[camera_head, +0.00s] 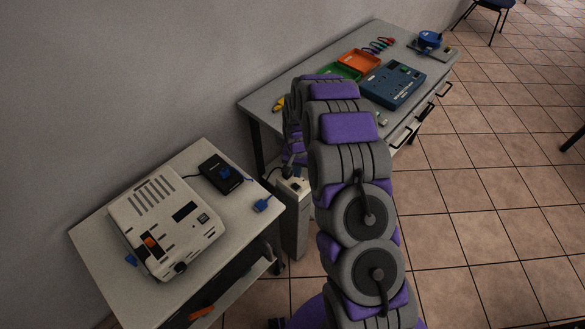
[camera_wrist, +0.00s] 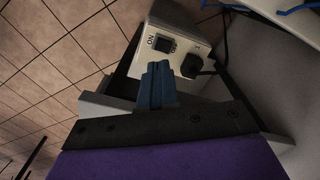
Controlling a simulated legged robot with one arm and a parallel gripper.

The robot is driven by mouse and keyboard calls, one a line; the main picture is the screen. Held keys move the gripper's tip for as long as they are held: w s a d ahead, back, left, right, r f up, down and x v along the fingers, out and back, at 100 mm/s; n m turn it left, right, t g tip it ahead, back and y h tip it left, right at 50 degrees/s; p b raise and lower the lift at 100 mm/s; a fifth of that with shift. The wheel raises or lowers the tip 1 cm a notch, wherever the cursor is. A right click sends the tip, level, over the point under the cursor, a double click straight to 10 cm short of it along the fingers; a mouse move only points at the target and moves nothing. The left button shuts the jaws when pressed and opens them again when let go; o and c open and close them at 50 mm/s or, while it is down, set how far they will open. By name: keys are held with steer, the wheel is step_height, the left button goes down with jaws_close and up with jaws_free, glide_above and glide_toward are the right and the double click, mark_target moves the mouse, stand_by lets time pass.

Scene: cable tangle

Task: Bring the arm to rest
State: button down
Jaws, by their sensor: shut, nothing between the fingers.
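My arm (camera_head: 345,160) rises in purple and grey segments through the middle of the head view and bends down on its far left side. My gripper (camera_wrist: 157,72) shows in the wrist view with its blue-grey fingers closed together and nothing between them. In that view the fingertips are in front of a pale box (camera_wrist: 184,24) with a black switch marked ON and a black plug. Whether they touch it cannot be told. In the head view the same box (camera_head: 297,186) stands in the gap between the two tables; the arm partly hides the gripper there.
A small table (camera_head: 95,235) at left holds a beige device (camera_head: 165,220), a black box (camera_head: 221,174) and a blue connector (camera_head: 262,205). A larger desk (camera_head: 290,88) behind holds a blue device (camera_head: 393,83), an orange tray (camera_head: 359,61) and a green tray.

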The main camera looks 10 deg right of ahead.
steer(key=s+a+r+n, duration=0.1)
steer(key=s+r, duration=0.6)
steer(key=r, duration=0.3)
steer(key=s+r+n, duration=0.1)
steer(key=s+r, duration=0.6)
steer(key=r, duration=0.3)
steer(key=s+r+n+g, duration=0.1)
steer(key=s+r, duration=0.3)
steer(key=s, duration=1)
steer(key=s+r+n, duration=0.1)
steer(key=s+r, duration=0.4)
steer(key=s, duration=0.9)
steer(key=shift+d+r+n+g, duration=0.15)
steer(key=shift+d+n+g, duration=0.25)
steer(key=shift+d, duration=0.05)
